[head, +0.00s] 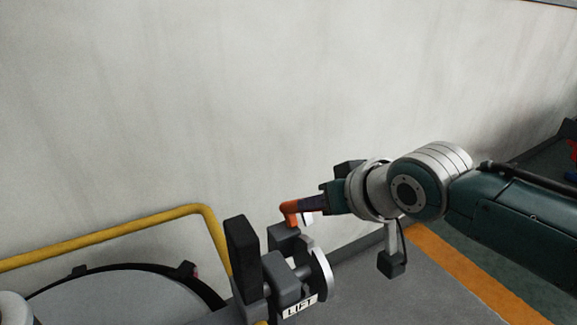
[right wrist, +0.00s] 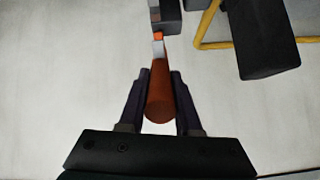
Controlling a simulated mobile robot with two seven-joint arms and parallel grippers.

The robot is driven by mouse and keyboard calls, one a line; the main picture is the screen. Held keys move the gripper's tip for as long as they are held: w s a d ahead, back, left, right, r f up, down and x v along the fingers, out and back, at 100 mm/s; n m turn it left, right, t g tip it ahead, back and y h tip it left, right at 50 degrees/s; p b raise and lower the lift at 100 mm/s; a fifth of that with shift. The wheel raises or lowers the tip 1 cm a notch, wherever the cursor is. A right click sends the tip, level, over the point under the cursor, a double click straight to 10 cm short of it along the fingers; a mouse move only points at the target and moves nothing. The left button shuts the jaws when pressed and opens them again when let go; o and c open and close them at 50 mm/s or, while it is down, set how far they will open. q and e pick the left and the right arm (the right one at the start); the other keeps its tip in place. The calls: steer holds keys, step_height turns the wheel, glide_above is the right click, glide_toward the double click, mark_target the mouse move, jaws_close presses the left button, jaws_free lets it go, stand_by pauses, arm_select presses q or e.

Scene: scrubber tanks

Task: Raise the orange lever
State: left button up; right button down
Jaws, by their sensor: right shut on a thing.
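The orange lever (head: 291,209) juts out to the right from the dark grey lever mount (head: 283,237), beside a curved silver plate with a white "LIFT" label (head: 300,307). My right gripper (head: 314,204) comes in from the right and is shut on the orange lever's outer end. In the right wrist view, the orange lever (right wrist: 160,95) lies between the two dark fingers of the right gripper (right wrist: 160,82), its round end towards the camera. Its far end meets the grey mount at the top. My left gripper does not show.
A tall dark block (head: 242,257) stands just left of the lever mount. A yellow rail (head: 110,234) and a round tank lid (head: 115,298) are at lower left. A pale wall (head: 200,110) is behind. An orange floor stripe (head: 470,275) runs below my right arm.

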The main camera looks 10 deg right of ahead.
steer(key=c, duration=0.6)
jaws_free()
steer(key=shift+r, duration=0.1)
steer(key=shift+s+r, duration=0.1)
steer(key=shift+r, duration=0.1)
steer(key=p+v, duration=0.5)
steer(key=v, duration=0.4)
steer(key=shift+s, duration=0.2)
